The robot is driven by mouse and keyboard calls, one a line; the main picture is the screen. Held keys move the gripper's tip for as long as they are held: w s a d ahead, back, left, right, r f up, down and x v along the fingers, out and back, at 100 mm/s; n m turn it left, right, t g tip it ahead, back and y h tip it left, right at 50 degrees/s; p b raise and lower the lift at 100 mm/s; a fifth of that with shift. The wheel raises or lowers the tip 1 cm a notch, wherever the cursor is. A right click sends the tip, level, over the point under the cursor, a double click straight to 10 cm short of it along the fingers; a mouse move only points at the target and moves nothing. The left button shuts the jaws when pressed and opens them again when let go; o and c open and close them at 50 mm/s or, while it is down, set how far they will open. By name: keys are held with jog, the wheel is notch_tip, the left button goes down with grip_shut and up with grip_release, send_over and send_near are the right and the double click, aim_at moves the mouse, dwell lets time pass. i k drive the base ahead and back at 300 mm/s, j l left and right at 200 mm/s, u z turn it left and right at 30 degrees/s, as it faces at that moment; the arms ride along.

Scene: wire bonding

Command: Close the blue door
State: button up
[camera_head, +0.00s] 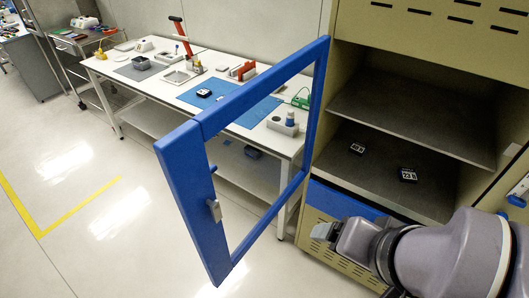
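The blue door (185,170) is a blue frame around a large see-through opening. It stands wide open, swung out from the left edge of a beige cabinet (425,27). A small metal latch or handle (214,210) sits on its free edge, on the left. My gripper (322,232) is low in front of the cabinet, to the right of the door in the picture and apart from the latch. Its fingertips are small and seen from behind, so I cannot tell whether they are open or shut. I see nothing held in it.
The cabinet has dark shelves; two small dark parts (357,148) (408,174) lie on the lower one. A white workbench (140,82) with blue mats and tools stands behind the door. The floor (90,220) left of the door is clear, with a yellow line (80,207).

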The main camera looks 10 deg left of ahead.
aim_at(181, 154)
jog(key=k+j+z, duration=0.15)
jog(key=j, duration=0.3)
jog(key=j+z, duration=0.2)
jog(key=j, duration=0.2)
jog(key=k+j+z, duration=0.15)
jog(key=j, duration=0.25)
jog(key=k+j+z, duration=0.15)
jog(key=j, duration=0.25)
jog(key=k+j+z, duration=0.15)
jog(key=j, duration=0.25)
jog(key=j+z, duration=0.15)
jog(key=j, duration=0.15)
jog(key=k+j, duration=0.2)
